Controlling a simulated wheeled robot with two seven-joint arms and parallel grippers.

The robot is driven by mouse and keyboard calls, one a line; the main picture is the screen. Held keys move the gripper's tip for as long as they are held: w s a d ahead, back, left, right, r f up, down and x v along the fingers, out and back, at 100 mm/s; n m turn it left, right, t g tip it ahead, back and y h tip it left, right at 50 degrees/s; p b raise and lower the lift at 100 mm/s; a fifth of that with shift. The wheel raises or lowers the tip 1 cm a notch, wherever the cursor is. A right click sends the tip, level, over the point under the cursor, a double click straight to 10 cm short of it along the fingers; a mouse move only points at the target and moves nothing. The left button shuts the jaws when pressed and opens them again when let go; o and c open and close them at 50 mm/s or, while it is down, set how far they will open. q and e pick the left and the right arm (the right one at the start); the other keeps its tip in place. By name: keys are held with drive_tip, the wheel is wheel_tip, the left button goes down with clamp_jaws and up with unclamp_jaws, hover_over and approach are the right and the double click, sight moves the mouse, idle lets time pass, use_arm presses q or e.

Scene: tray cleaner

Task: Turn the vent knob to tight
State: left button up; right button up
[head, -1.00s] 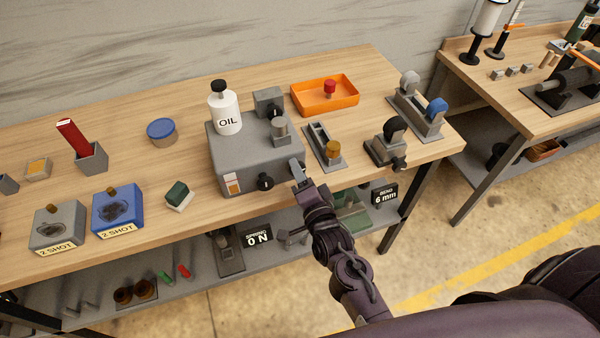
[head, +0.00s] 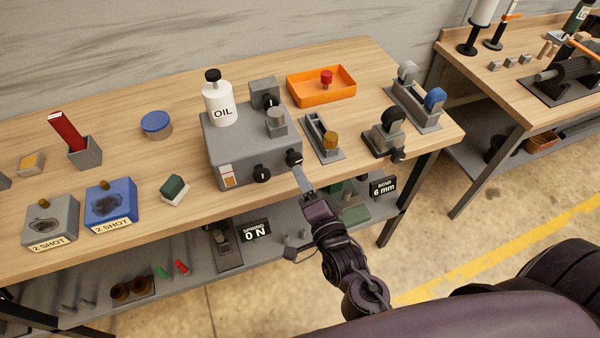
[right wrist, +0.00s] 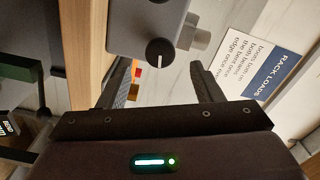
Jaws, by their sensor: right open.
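A grey machine box (head: 235,152) stands on the wooden bench with two black knobs on its front face, a left knob (head: 262,175) and a right knob (head: 294,157). I cannot read which is the vent knob. My right gripper (head: 300,170) is just in front of and below the right knob, open and empty. In the right wrist view a round black knob (right wrist: 160,50) with a white pointer line sits ahead, centred between the open fingers of the gripper (right wrist: 160,66), not clasped. Its pointer runs along the picture's vertical. My left gripper is out of view.
A white oil bottle (head: 221,105) stands on the box. A slotted fixture with an amber knob (head: 330,140) and a black-handled clamp (head: 390,120) stand to the right. An orange tray (head: 345,92) lies behind. A green-and-white block (head: 173,188) lies left of the box.

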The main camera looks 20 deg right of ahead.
sight(295, 163)
drive_tip(key=shift+s, duration=1)
drive_tip(key=w+n+t+b, duration=0.1)
drive_tip(key=w+n+b, duration=0.2)
drive_tip(key=n+b, duration=0.1)
drive_tip(key=w+n+t+b, duration=0.2)
drive_tip(key=w+n+b, duration=0.1)
drive_tip(key=n+b, duration=0.2)
drive_tip(key=w+n+t+b, duration=0.1)
drive_tip(key=w+n+b, duration=0.1)
drive_tip(key=n+b, duration=0.3)
drive_tip(key=shift+w+a+n+y, duration=0.15)
drive_tip(key=shift+w+n+y, duration=0.15)
drive_tip(key=shift+w, duration=0.1)
drive_tip(key=shift+c, duration=0.2)
